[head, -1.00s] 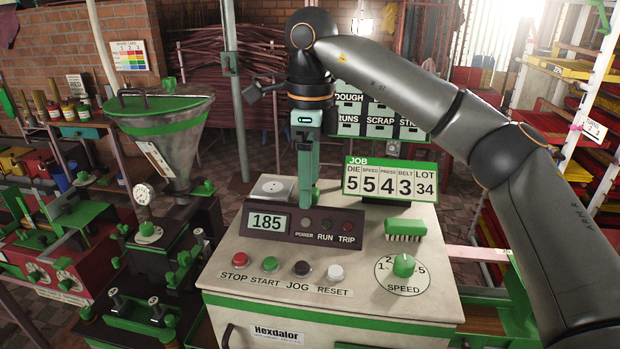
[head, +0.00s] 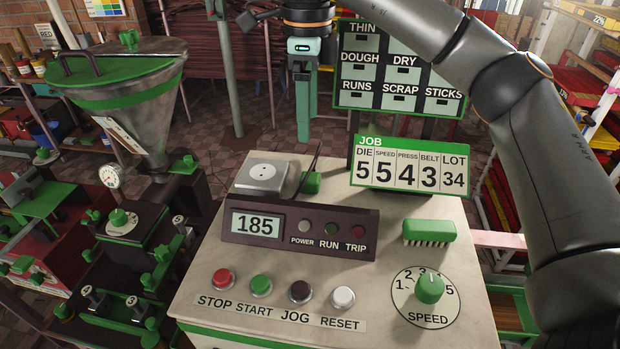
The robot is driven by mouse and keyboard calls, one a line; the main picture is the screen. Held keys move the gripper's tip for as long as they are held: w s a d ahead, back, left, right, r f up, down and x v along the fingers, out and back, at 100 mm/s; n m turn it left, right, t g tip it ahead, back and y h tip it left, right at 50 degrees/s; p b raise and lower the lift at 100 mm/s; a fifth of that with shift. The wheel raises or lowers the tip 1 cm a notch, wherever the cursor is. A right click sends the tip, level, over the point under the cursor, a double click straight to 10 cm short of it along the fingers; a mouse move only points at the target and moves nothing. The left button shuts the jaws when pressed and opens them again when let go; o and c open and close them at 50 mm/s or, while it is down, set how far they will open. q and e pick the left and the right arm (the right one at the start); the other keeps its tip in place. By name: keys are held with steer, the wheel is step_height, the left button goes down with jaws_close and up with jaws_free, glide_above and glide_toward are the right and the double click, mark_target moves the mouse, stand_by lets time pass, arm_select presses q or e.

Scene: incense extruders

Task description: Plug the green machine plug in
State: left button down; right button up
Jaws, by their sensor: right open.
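The green plug (head: 311,183) sits on the console top behind the dark display panel, with a thin dark cord rising from it. The panel hides its lower part. Just left of it is a pale square socket box (head: 262,174) with small dark holes in its top. The plug is beside the socket, not in it. My right gripper (head: 304,138) points down above and behind the plug, its teal fingers seen edge-on. It is open, empty and apart from the plug. My left gripper is not in view.
The display panel (head: 301,220) reads 185. The JOB sign (head: 410,166) stands right of the plug. A green brush (head: 429,232), SPEED knob (head: 430,289) and several buttons are on the console. A metal hopper (head: 135,100) stands at left.

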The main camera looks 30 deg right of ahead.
steer(key=shift+f, duration=0.1)
glide_above(310, 176)
step_height(310, 176, down, 7)
steer(key=shift+w+f, duration=0.1)
stand_by(0.3)
step_height(310, 176, down, 4)
steer(key=shift+f+p, duration=0.1)
steer(key=shift+p, duration=0.25)
steer(key=shift+f, duration=0.5)
steer(key=shift+c, duration=0.2)
jaws_close()
steer(key=shift+r, duration=0.1)
